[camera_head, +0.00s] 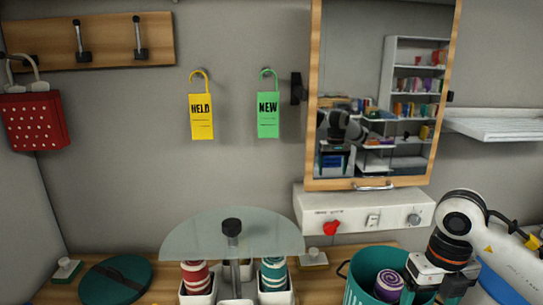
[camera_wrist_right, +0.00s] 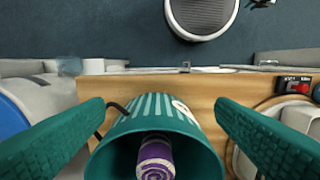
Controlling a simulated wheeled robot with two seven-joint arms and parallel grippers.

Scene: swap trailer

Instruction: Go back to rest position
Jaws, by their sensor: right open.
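My right gripper (camera_wrist_right: 160,106) is open, with its two green fingers wide apart and nothing between their tips. In the head view my right arm comes in from the right and its wrist (camera_head: 448,262) is beside a teal bin (camera_head: 352,292). A purple and white roll (camera_head: 388,284) lies inside the bin. In the right wrist view the bin (camera_wrist_right: 112,160) and the roll (camera_wrist_right: 155,160) show below and between the fingers, apart from them. My left gripper is not in view.
A holder with a glass top (camera_head: 232,240) has a red roll (camera_head: 196,276) and a teal roll (camera_head: 273,272) under it. A wooden-framed mirror (camera_head: 318,120) hangs above a white control box (camera_head: 390,212). HELD and NEW tags hang on the wall.

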